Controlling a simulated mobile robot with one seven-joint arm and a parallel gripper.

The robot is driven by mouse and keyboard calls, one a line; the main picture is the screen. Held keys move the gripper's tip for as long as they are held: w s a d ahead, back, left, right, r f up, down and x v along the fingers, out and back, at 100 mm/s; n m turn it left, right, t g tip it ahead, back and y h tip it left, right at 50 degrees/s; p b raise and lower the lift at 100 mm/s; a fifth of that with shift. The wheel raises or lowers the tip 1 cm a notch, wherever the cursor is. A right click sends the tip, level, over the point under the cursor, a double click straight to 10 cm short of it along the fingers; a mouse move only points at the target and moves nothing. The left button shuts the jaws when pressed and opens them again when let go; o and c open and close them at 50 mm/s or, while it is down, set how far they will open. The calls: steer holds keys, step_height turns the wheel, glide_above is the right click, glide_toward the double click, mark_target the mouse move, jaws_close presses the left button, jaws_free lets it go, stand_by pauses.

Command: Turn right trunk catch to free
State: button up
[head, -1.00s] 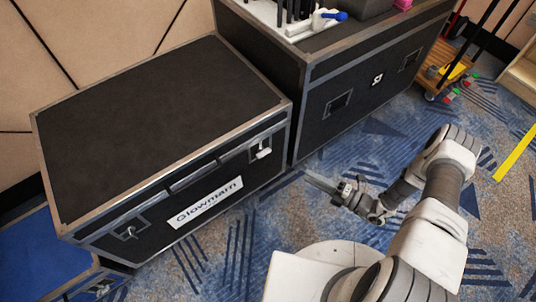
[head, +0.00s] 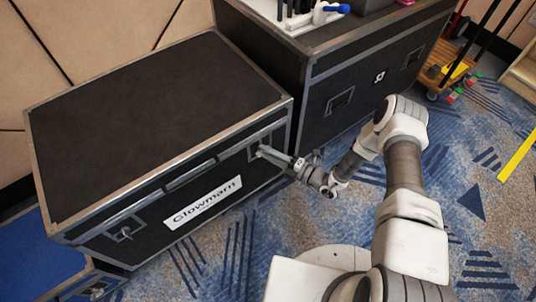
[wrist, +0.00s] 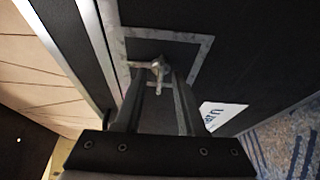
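The black trunk (head: 150,120) with metal edges and a "Glowmarn" label stands at the left in the head view. Its right catch (wrist: 158,66), a small pale metal lever in a square metal recess, shows in the wrist view. In the head view my gripper mostly hides that catch. My gripper (head: 264,153) reaches the right end of the trunk's front. In the wrist view its fingers (wrist: 158,84) are apart, one on each side of the catch, with a gap showing. I cannot tell whether either finger touches it. The left catch (head: 124,234) is in plain view.
A taller black case (head: 350,90) stands close to the right of the trunk, near my gripper. A tray with a blue-handled tool (head: 335,9) is on top. A wooden trolley (head: 440,80) is at the back right. The carpet (head: 470,200) at the right is mostly clear.

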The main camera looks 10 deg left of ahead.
steer(key=shift+a, duration=0.2)
steer(key=shift+c, duration=0.3)
jaws_close()
steer(key=shift+d+r+n, duration=0.1)
steer(key=shift+n, duration=0.2)
steer(key=n+t+h+p, duration=0.1)
steer(key=n+h+p, duration=0.1)
steer(key=n+p, duration=0.2)
steer(key=n+t+h+p, duration=0.1)
steer(key=n+p, duration=0.3)
steer(key=p, duration=0.4)
steer(key=n+t+h+p, duration=0.1)
steer(key=n+h+p, duration=0.3)
steer(key=p, duration=0.2)
steer(key=shift+s+a+r+n, duration=0.2)
steer(key=shift+s+r+n, duration=0.05)
steer(key=shift+n, duration=0.15)
